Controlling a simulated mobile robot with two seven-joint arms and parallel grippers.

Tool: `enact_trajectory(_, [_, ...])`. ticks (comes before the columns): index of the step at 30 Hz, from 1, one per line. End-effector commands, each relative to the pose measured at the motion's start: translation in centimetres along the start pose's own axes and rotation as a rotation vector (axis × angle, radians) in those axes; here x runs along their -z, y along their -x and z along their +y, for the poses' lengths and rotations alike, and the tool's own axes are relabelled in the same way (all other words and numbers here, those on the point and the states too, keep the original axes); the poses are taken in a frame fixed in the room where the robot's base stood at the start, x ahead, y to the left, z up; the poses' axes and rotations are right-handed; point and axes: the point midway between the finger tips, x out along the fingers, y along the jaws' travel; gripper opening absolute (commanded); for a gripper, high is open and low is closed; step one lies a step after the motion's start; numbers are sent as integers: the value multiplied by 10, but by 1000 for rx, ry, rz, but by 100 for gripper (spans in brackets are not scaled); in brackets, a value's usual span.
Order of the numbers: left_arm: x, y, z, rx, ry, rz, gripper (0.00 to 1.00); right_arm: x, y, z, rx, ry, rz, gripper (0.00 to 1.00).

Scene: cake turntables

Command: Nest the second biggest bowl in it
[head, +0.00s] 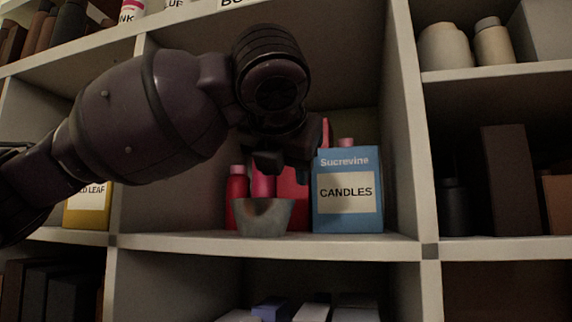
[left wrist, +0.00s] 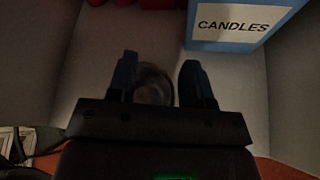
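One grey metal-looking bowl (head: 264,219) stands upright at the front of the middle shelf, left of a blue candles box. I see no second bowl. My left gripper (head: 284,162) reaches in from the left and is above the bowl, apart from it in the head view. In the left wrist view its fingers (left wrist: 158,75) are spread, and the round bowl (left wrist: 152,84) shows dimly between and beyond them. Whether the bowl holds anything is too dark to tell. My right gripper is in neither view.
The blue candles box (head: 347,190) stands close right of the bowl. Red bottles (head: 237,190) stand behind it. The shelf board (head: 180,240) is bare to the left. Upright dividers (head: 402,130) bound the compartment, and another board is overhead.

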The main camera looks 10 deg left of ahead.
Motion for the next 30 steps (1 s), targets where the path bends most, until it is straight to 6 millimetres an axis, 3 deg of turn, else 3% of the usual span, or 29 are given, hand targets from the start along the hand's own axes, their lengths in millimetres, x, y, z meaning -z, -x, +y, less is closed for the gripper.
enact_trajectory(17, [-1,0,0,0,0,0,46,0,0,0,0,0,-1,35])
enact_trajectory(25, [-26,10,8,0,1,2,46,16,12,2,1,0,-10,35])
enact_trajectory(30, [-41,19,13,0,1,-1,46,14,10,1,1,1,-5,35])
